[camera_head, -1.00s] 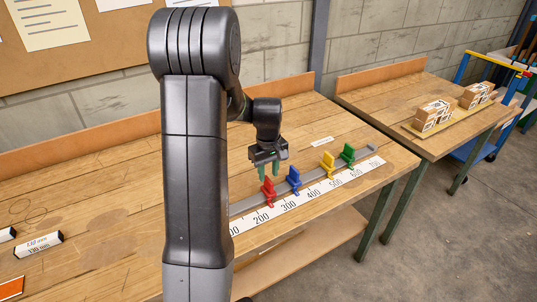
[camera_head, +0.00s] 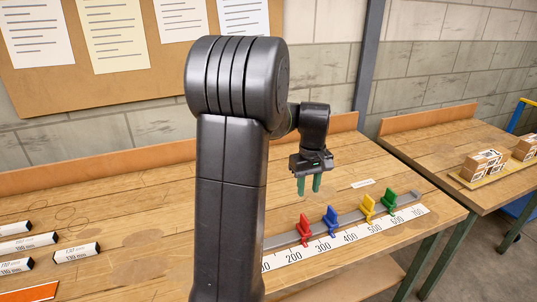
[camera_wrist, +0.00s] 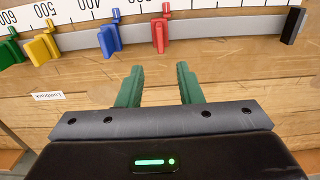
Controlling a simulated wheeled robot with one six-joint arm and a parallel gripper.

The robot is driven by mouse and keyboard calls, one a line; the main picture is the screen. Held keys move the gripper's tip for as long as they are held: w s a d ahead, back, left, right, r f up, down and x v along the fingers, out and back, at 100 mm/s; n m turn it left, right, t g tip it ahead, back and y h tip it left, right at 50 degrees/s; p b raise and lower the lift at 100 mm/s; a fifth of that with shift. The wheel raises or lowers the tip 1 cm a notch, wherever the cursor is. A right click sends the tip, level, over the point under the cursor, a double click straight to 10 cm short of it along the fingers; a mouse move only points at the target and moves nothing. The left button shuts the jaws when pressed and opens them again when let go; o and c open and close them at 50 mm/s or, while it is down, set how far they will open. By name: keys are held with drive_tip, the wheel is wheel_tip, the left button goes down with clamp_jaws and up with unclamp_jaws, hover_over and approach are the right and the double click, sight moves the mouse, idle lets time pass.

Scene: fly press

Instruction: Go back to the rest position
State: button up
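My gripper (camera_head: 308,185) hangs above the workbench, behind the ruler rail, with its green fingers pointing down. In the wrist view the fingers (camera_wrist: 157,88) stand apart with nothing between them, so it is open and empty. The rail carries a red stop (camera_head: 304,230), a blue stop (camera_head: 330,220), a yellow stop (camera_head: 367,208) and a green stop (camera_head: 389,201). The wrist view also shows the red stop (camera_wrist: 160,34) beyond the fingertips, apart from them. My upper arm hides part of the bench and the left part of the rail.
Several labelled white bars (camera_head: 77,252) lie on the left of the bench. An orange sheet (camera_head: 30,292) lies at the front left. A second table (camera_head: 440,150) at the right holds boxes (camera_head: 482,163) on a yellow board. A small label (camera_head: 363,183) lies behind the rail.

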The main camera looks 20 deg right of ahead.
sight(304, 218)
wheel_tip(304, 218, down, 14)
drive_tip(key=shift+a+r+p, duration=0.1)
drive_tip(key=shift+p, duration=0.35)
idle(0.5)
